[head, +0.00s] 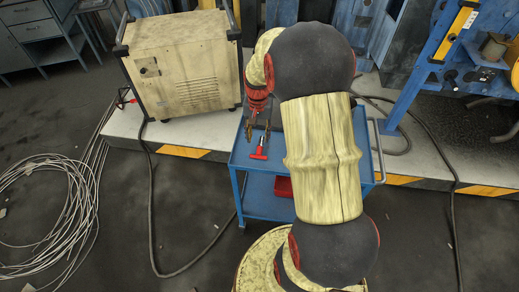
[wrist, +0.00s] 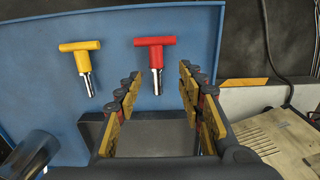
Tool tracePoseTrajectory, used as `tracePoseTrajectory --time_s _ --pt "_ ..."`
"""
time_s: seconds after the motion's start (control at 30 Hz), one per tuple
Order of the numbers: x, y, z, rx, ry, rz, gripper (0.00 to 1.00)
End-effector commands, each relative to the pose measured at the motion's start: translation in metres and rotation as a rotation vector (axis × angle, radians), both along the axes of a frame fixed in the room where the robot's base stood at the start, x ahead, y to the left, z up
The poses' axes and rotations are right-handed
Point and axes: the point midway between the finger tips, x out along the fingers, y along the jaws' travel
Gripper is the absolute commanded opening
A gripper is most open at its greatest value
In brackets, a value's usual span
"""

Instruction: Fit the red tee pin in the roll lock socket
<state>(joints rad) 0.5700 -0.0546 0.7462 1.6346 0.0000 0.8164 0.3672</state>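The red tee pin (wrist: 155,42) lies on the blue cart top in the wrist view, its red crossbar at the far end and its metal shank pointing towards my gripper. The pin also shows on the cart in the head view (head: 259,154). My gripper (wrist: 160,80) is open and empty, its two yellow-padded fingers apart. The shank's end appears between the fingertips in the picture; I cannot tell the height gap. In the head view my gripper (head: 250,130) is over the cart, near the pin. I cannot make out the roll lock socket in either view.
A yellow tee pin (wrist: 82,60) lies left of the red one. A dark cylinder (wrist: 32,153) is at the lower left. The blue cart (head: 240,160) has a red bin (head: 283,187) on its lower shelf. A beige cabinet (head: 180,65) stands behind. Cables (head: 60,210) lie on the floor.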

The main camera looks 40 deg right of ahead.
Motion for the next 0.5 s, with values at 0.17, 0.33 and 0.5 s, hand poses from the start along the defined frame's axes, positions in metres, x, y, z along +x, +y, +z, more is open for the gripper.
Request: tracePoseTrajectory --time_s 0.17,0.33,0.5 --pt "-0.001 0.001 -0.018 0.000 0.000 0.002 0.39" --pt "-0.004 0.000 -0.034 0.000 0.000 0.002 0.39" --pt "-0.008 0.000 -0.060 0.001 0.001 0.003 0.39"
